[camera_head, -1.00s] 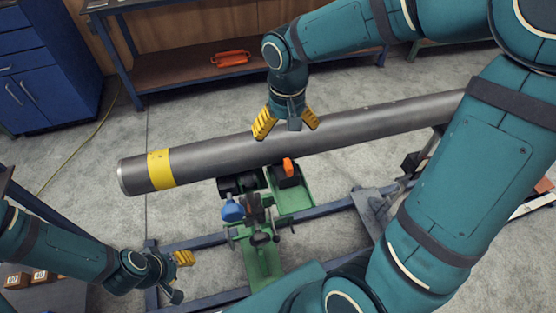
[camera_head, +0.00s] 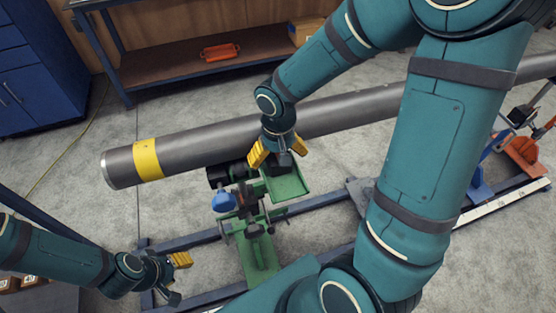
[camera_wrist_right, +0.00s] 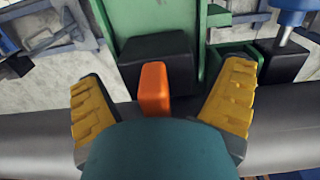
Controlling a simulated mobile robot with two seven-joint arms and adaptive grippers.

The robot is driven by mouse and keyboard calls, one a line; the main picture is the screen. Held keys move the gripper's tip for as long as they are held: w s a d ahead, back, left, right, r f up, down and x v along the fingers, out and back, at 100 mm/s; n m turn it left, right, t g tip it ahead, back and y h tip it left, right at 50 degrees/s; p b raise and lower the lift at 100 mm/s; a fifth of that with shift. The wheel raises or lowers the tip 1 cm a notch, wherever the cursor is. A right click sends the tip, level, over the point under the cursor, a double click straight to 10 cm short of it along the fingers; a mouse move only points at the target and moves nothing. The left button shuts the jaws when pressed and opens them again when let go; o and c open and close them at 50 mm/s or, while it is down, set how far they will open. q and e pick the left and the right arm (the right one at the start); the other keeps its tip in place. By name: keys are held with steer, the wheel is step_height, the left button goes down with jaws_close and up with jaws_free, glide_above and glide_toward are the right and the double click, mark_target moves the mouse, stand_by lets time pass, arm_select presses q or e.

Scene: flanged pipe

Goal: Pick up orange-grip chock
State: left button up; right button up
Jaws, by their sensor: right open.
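The orange-grip chock is a black block (camera_wrist_right: 158,50) with an upright orange grip (camera_wrist_right: 154,88), on a green tray (camera_head: 288,188) beside the pipe (camera_head: 200,150). My right gripper (camera_head: 278,153) is over it, pointing down. In the right wrist view, its two yellow-padded fingers (camera_wrist_right: 165,80) are spread, one on each side of the orange grip, with gaps on both sides. In the head view the gripper hides the orange grip. My left gripper (camera_head: 177,281) is open and empty at the lower left, away from the chock.
The grey pipe with a yellow band (camera_head: 147,159) runs close behind the right gripper. A green stand with a blue knob (camera_head: 224,201) is to the left of the tray. Blue floor rails (camera_head: 200,239) lie below. An orange item (camera_head: 222,52) lies on a far shelf.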

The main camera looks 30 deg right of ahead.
steer(key=shift+f, duration=0.3)
steer(key=c, duration=1.4)
steer(key=shift+r, duration=0.1)
